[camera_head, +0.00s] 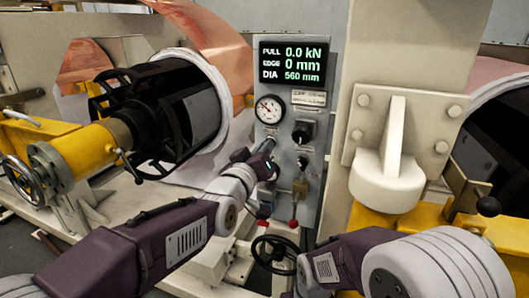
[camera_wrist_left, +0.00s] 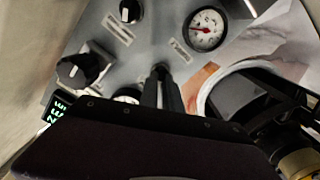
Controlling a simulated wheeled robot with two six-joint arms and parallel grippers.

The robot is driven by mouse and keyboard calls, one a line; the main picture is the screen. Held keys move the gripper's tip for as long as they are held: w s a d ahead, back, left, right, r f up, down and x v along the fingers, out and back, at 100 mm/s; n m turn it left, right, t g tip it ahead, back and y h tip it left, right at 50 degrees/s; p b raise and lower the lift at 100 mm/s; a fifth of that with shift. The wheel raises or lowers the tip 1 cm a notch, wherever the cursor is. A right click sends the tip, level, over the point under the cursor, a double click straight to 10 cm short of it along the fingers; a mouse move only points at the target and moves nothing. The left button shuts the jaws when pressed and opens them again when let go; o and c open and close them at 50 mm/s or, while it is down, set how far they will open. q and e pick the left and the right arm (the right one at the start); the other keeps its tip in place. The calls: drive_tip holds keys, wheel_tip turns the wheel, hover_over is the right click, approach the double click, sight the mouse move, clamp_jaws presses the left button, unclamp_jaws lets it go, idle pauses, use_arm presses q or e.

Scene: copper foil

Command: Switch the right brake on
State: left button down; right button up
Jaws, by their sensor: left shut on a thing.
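The grey control panel (camera_head: 322,190) stands in the middle of the head view. My left gripper (camera_head: 271,146) reaches its face, just below a round gauge (camera_head: 269,108). In the left wrist view its narrow fingers (camera_wrist_left: 161,74) are together at the panel between two gauges, shut on a small panel control that they largely hide. I cannot tell which way that control is set, and no legible label marks the right brake. A black knob (camera_head: 302,131) is right of the gripper and also shows in the left wrist view (camera_wrist_left: 78,68). My right gripper is not in view.
The lit display (camera_head: 291,62) reads 0.0 kN, 0 mm and 560 mm. A copper foil roll (camera_head: 213,40) is at left; a white bracket (camera_head: 388,175) stands close at right.

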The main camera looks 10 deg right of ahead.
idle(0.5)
use_arm(q)
drive_tip(key=c, duration=1.5)
unclamp_jaws()
drive_tip(key=shift+c, duration=0.2)
drive_tip(key=v, duration=0.9)
